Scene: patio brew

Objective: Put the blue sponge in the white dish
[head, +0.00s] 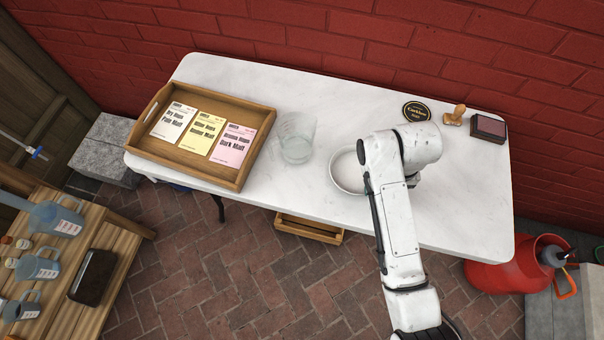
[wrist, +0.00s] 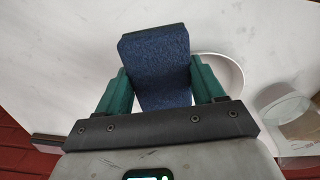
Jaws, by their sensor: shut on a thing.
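The blue sponge (wrist: 156,70) is between the two green fingers of my gripper (wrist: 158,78), which is shut on it. In the wrist view the white dish (wrist: 226,57) lies beyond and to the right of the sponge, partly hidden by the sponge and the right finger. In the head view the white dish (head: 336,172) is on the white table, its right part covered by my arm. My gripper and the sponge are hidden behind my arm in the head view. Whether the sponge is over the dish I cannot tell.
A clear glass (head: 297,140) stands just left of the dish. A round black label (head: 416,111), a wooden stamp (head: 455,115) and an ink pad (head: 488,128) lie at the back right. The front right is clear.

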